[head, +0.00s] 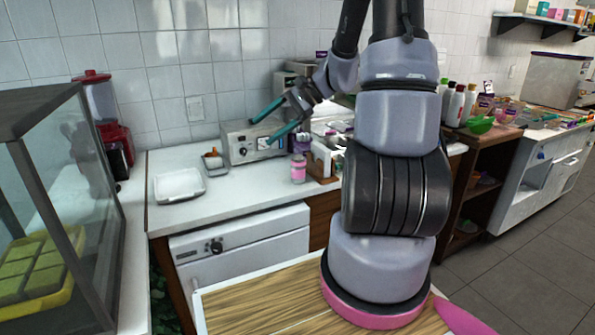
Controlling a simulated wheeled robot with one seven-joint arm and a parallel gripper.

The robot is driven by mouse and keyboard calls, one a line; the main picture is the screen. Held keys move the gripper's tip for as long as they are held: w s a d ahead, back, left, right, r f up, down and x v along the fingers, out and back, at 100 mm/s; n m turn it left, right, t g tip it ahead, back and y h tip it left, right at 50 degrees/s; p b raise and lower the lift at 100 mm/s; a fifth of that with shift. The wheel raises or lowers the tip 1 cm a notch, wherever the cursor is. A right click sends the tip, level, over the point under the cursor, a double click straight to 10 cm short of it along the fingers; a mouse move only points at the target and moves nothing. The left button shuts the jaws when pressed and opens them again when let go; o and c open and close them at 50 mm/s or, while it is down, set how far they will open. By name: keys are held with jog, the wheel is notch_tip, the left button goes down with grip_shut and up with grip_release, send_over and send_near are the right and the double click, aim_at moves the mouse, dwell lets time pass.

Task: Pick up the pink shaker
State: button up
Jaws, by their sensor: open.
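A small shaker with a pink body (298,173) stands upright on the white counter (240,196), in front of a grey appliance and near the counter's front edge. My gripper (262,132) has two teal fingers spread apart with nothing between them. It hangs in front of the grey appliance, above and to the left of the pink shaker in the picture, pointing left. It does not appear to touch the shaker.
The grey appliance (250,142) stands by the wall. A brown and white holder (322,160) is just right of the shaker. A glass case (95,190) stands far left.

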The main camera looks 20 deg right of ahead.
jog(key=w+d+f+m+t+y, duration=0.3)
jog(key=w+d+f+m+t, duration=0.4)
jog(key=f, duration=0.4)
jog(key=m+t+h, duration=0.7)
jog(key=m+h, duration=0.1)
jog(key=m, duration=0.5)
send_near(303, 172)
jog(key=w, duration=0.3)
jog(key=x, duration=0.2)
jog(key=a+x, duration=0.1)
jog(key=x, duration=0.1)
jog(key=shift+w+f, duration=0.1)
jog(key=x, duration=0.5)
jog(key=shift+w+a, duration=0.1)
jog(key=shift+w, duration=0.3)
jog(key=c, duration=1.2)
jog(key=shift+r, duration=0.25)
jog(key=shift+c, duration=0.2)
jog(key=shift+r, duration=0.1)
